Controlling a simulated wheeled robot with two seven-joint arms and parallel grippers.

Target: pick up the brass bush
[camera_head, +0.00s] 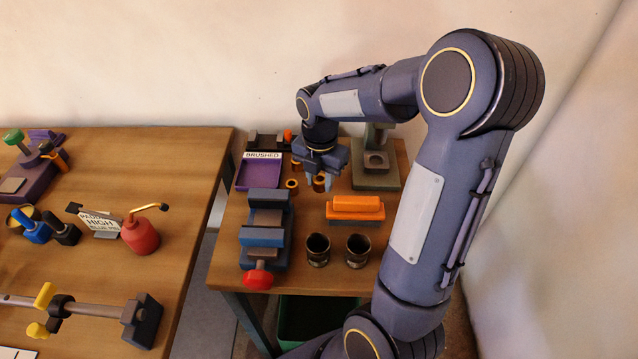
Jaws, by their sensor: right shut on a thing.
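My right gripper (318,181) reaches down over the small wooden table from above, its fingers shut around a small brass bush (319,184). The fingers partly cover this bush, and I cannot tell whether it is clear of the tabletop. Another brass bush (292,185) stands just left of the gripper, beside the purple tray. A third brass-coloured piece (297,166) shows behind, partly hidden by the gripper. My left gripper is out of view.
A purple tray (245,184) with a "BRUSHED" sign is left of the gripper. A blue vise (264,236), an orange block (355,205), two dark cups (317,249) and a grey-green press (377,178) crowd the table. A larger bench (180,190) holds tools on the left.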

